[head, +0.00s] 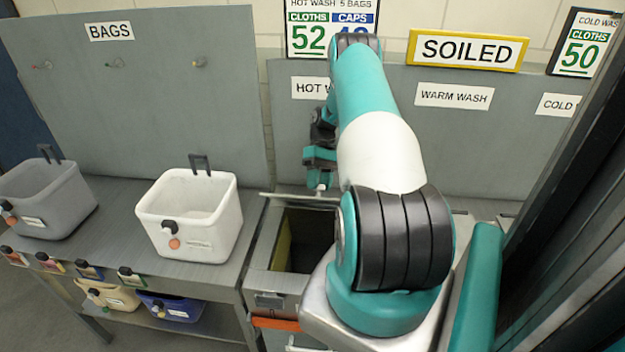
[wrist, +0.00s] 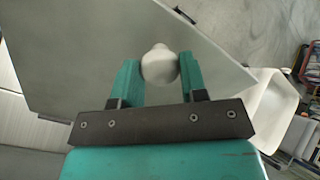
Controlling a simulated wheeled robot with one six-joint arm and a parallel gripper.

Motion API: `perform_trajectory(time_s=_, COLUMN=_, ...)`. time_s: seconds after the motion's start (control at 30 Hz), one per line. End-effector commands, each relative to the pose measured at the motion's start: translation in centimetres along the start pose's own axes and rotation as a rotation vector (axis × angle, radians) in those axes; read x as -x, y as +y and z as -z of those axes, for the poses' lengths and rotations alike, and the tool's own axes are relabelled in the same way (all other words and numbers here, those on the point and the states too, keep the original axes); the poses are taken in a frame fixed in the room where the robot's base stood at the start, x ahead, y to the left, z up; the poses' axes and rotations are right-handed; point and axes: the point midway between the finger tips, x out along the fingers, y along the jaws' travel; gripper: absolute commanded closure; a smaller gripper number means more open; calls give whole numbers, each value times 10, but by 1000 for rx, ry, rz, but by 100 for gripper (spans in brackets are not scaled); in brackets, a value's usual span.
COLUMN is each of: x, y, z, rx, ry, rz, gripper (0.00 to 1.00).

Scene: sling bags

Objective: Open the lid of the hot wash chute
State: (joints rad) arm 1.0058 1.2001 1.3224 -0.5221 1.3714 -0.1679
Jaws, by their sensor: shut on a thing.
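The hot wash chute (head: 262,262) shows in the head view as a metal box with a dark, uncovered opening. Its lid (head: 285,196) shows there as a thin pale strip at the back of the opening, seen nearly edge-on. In the wrist view the lid is a broad grey plate (wrist: 85,55). My gripper (head: 319,178) is above the back of the opening. In the wrist view its two teal fingers (wrist: 160,82) are shut on a white round knob (wrist: 160,63) against the plate. My arm hides the right part of the chute and most of the "HOT WASH" label (head: 308,88).
A white bin (head: 188,252) and a grey bin (head: 40,225) stand on the bench to the left. Cream (head: 110,297) and blue (head: 170,307) bins are on the shelf below. A grey back panel (head: 450,130) rises behind the chutes. A dark post stands at the right.

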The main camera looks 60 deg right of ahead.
Motion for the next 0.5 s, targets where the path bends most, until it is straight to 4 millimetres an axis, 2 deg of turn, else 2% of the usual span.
perform_trajectory(time_s=0.17, x=8, y=2, z=-2, rx=4, ry=-10, rz=15, gripper=100)
perform_trajectory(time_s=0.5, x=9, y=4, z=-2, rx=5, ry=-14, rz=19, gripper=100)
